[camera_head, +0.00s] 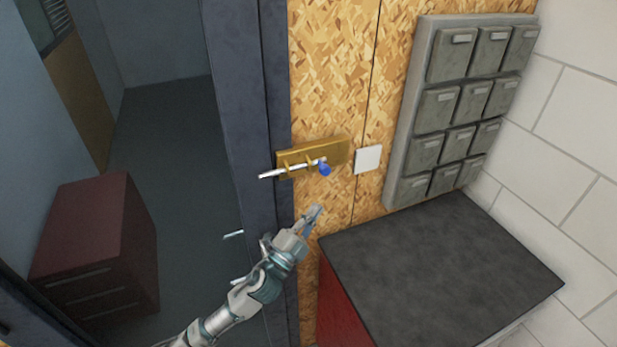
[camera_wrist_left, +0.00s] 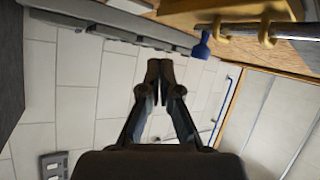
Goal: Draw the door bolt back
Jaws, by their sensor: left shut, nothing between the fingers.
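The door bolt (camera_head: 296,170) is a silver rod with a blue knob (camera_head: 324,169), carried on a brass plate (camera_head: 335,152) fixed to the chipboard panel. The rod's left end sticks out past the plate, over the dark frame post. My left gripper (camera_head: 315,212) is below the knob, apart from it, with its fingers shut and empty. In the left wrist view the shut fingertips (camera_wrist_left: 159,72) are at the middle, and the blue knob (camera_wrist_left: 202,45) with the rod (camera_wrist_left: 242,28) shows at upper right, clear of the fingers. My right gripper is not in view.
A white switch plate (camera_head: 368,159) is right of the bolt, with a bank of grey boxes (camera_head: 407,110) beyond it. A dark-topped red cabinet (camera_head: 440,260) stands lower right of my left gripper. A dark post (camera_head: 235,100) borders the opening, with a red drawer unit (camera_head: 98,225) behind.

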